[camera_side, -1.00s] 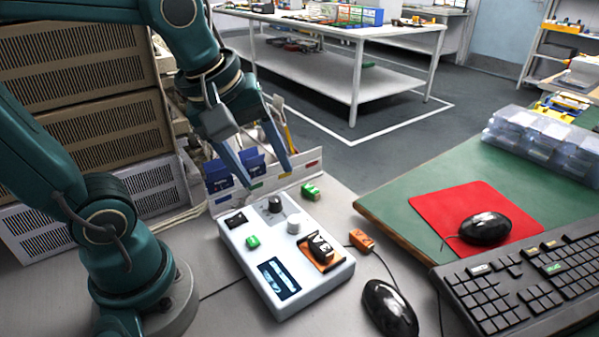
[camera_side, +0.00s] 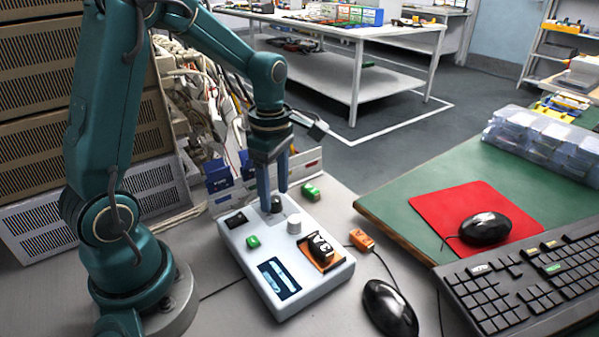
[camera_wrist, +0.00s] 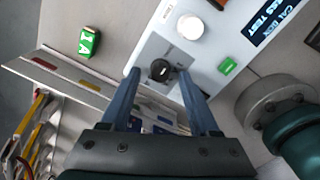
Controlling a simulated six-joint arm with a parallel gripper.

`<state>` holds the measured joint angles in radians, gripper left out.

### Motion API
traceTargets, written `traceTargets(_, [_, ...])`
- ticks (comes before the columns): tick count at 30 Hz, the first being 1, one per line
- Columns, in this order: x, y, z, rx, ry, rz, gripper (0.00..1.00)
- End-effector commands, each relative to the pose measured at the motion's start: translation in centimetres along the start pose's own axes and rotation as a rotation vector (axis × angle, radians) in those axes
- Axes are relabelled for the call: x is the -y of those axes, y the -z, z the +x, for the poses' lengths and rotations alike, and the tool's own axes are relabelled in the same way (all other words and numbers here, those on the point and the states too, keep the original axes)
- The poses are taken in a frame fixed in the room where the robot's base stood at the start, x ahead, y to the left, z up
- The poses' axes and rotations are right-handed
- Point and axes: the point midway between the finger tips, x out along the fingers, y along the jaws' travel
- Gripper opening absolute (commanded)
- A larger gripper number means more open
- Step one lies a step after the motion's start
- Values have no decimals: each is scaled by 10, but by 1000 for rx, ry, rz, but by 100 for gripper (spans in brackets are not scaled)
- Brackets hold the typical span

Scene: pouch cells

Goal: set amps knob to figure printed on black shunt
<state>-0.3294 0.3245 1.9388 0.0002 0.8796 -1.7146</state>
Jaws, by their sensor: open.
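The white tester box (camera_side: 262,224) stands on the grey bench. Its black knob (camera_side: 277,204) sits on a grey panel near the back edge; it also shows in the wrist view (camera_wrist: 161,70). My gripper (camera_side: 274,199) is open over the box, with one fingertip on each side of the black knob; a gap shows at both sides in the wrist view (camera_wrist: 158,73). A black shunt (camera_side: 320,248) lies in an orange holder (camera_side: 331,265) on the box; its white print is too small to read surely. The knob's scale is unreadable.
A white knob (camera_side: 294,224), a green piece (camera_side: 253,241) and a display (camera_side: 279,279) are on the box. A green block (camera_side: 310,192) and an orange block (camera_side: 361,239) lie beside it. A black mouse (camera_side: 389,308) is at front right. A low panel (camera_side: 305,165) stands behind.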

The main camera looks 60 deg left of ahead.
Motion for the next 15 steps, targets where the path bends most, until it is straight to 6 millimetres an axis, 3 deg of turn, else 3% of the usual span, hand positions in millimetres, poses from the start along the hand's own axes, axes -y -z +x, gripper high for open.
traceTargets(4, [1,0,12,0,2,1,62])
traceTargets(12, [0,0,14,0,-2,2,62])
traceTargets(13, [0,0,14,0,-2,2,58])
traceTargets(15, [0,0,14,0,-2,2,31])
